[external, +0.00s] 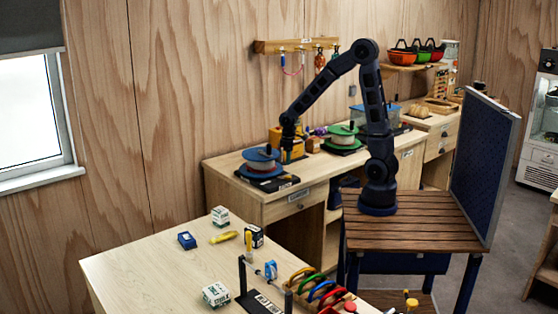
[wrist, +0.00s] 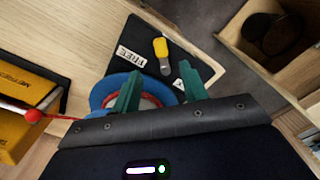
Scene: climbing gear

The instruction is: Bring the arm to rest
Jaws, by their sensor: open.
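My arm is bent at a high elbow and reaches left over the back bench. My gripper (external: 287,148) hangs beside the blue spool (external: 262,153), near the yellow box. In the wrist view my gripper (wrist: 160,86) shows two green fingers spread apart with nothing held between them. Behind the fingers lies the blue spool (wrist: 98,96) with red line, partly hidden by the fingers and the gripper body. It sits by a black board (wrist: 140,38) with a white label. A yellow-handled tool (wrist: 161,48) shows on the board.
A green spool (external: 342,138) stands farther right on the back bench (external: 222,166). The front table (external: 140,268) holds small boxes and carabiners. A blue panel (external: 484,165) stands right of my base.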

